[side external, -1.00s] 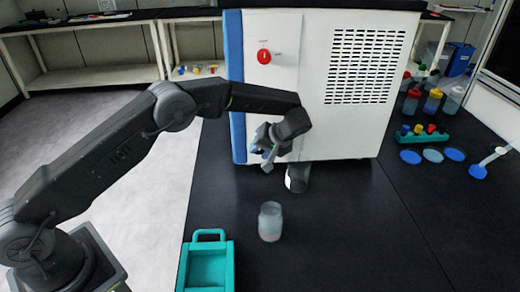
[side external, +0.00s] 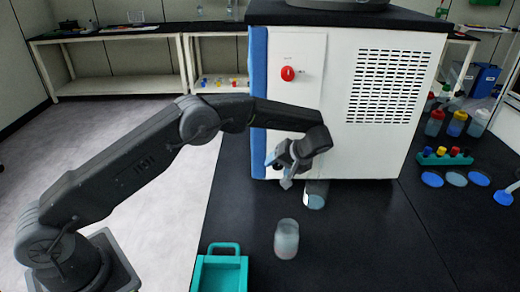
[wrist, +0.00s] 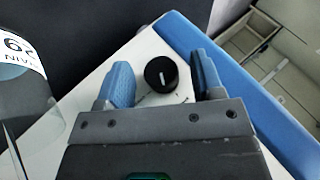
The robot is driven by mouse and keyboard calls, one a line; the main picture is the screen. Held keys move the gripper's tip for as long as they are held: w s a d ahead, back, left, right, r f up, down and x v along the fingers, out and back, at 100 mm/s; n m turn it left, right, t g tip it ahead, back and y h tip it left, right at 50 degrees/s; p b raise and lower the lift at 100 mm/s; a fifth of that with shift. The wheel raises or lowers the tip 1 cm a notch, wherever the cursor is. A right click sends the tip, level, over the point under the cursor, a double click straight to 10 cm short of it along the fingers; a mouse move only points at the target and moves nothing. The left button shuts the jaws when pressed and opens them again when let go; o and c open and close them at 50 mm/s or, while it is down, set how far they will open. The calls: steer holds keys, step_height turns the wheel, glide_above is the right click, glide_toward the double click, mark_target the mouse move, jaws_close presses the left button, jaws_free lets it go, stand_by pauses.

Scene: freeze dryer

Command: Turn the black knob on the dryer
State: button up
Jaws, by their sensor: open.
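The black knob (wrist: 161,74) has a white pointer line and sits on the dryer's white face in the wrist view. My gripper is open, with one blue finger pad on each side of the knob. Small gaps show between the pads and the knob, and their depth relative to it is unclear. In the side view my gripper (side external: 285,178) is low in front of the white dryer (side external: 335,100), near its blue left edge. The black knob cannot be made out there, behind the gripper and wrist.
A red knob (side external: 288,73) is higher on the dryer. A labelled jar (side external: 316,194) stands close to my gripper, and a clear jar (side external: 286,240) is nearer the front. A teal tray (side external: 220,272) is at front left. Bottles and a rack (side external: 444,158) are at right.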

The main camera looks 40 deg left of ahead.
steer(key=t+h, duration=0.2)
steer(key=n+h, duration=0.1)
steer(key=shift+s+a+r+t, duration=0.15)
steer(key=shift+s+a+t, duration=0.1)
steer(key=shift+t, duration=0.15)
steer(key=v, duration=1.4)
steer(key=s+a+r+m+t+h, duration=0.1)
steer(key=s+a+r+m, duration=0.1)
steer(key=s+r, duration=0.3)
steer(key=s+a+r+m+t+h, duration=0.1)
steer(key=s+r, duration=0.5)
steer(key=s, duration=0.8)
steer(key=shift+s+a+r+m+h, duration=0.2)
steer(key=shift+a+m+h, duration=0.55)
steer(key=shift+m, duration=0.35)
